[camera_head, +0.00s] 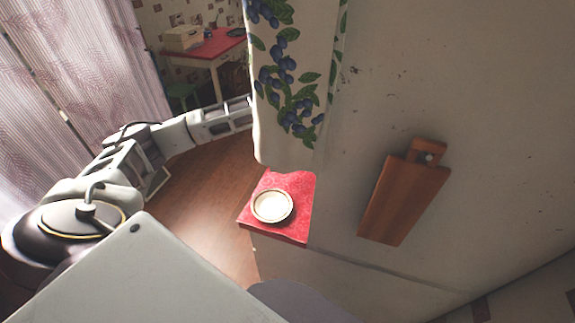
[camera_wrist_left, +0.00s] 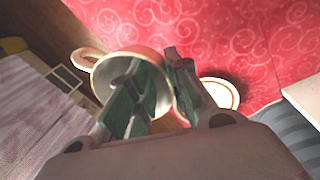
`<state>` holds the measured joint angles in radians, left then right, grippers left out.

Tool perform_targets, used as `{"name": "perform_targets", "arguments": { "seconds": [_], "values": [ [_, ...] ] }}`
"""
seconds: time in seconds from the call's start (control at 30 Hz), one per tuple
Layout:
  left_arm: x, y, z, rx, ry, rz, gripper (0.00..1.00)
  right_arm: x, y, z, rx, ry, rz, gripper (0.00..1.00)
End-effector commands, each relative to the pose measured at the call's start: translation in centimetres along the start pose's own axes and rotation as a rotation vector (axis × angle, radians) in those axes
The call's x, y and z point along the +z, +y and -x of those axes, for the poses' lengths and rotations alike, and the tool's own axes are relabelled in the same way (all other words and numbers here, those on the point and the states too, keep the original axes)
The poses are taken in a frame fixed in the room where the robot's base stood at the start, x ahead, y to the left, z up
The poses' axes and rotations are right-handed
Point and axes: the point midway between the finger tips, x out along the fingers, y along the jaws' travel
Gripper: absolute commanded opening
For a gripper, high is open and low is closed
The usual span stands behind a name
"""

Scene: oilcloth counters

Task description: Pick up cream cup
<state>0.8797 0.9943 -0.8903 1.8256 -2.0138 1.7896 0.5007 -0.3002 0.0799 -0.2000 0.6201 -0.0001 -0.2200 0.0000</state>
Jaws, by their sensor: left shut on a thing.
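The cream cup (camera_wrist_left: 103,76) shows in the left wrist view with its mouth toward the camera and its handle to the upper left. My left gripper (camera_wrist_left: 156,66) is shut on its wall, with one finger seemingly inside the mouth and the other outside. Whether the cup is clear of the surface below, I cannot tell. In the head view my left arm reaches behind the hanging cloth, so the gripper and cup are hidden there. My right gripper is in neither view.
A pale round dish (camera_head: 272,206) sits on the red oilcloth counter (camera_head: 300,186). The plum-patterned cloth (camera_head: 290,75) hangs beside my left arm. A wooden board (camera_head: 400,200) is on the pale surface at right. A red-topped table (camera_head: 215,46) stands far back, with open floor before it.

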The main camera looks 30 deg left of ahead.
Motion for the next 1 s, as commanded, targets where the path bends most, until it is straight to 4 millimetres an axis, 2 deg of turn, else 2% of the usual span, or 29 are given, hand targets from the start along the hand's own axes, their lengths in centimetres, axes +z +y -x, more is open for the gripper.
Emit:
{"name": "perform_targets", "arguments": {
  "seconds": [0.13,0.33,1.0],
  "values": [
    [0.1,0.3,1.9,0.000,-0.003,0.001,0.00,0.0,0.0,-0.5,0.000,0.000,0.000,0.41],
    [0.0,0.5,3.3,0.001,-0.001,0.000,0.00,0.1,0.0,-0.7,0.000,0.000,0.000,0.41],
    [0.0,0.5,3.6,0.001,-0.001,0.000,0.00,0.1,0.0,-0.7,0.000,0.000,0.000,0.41]
  ]
}}
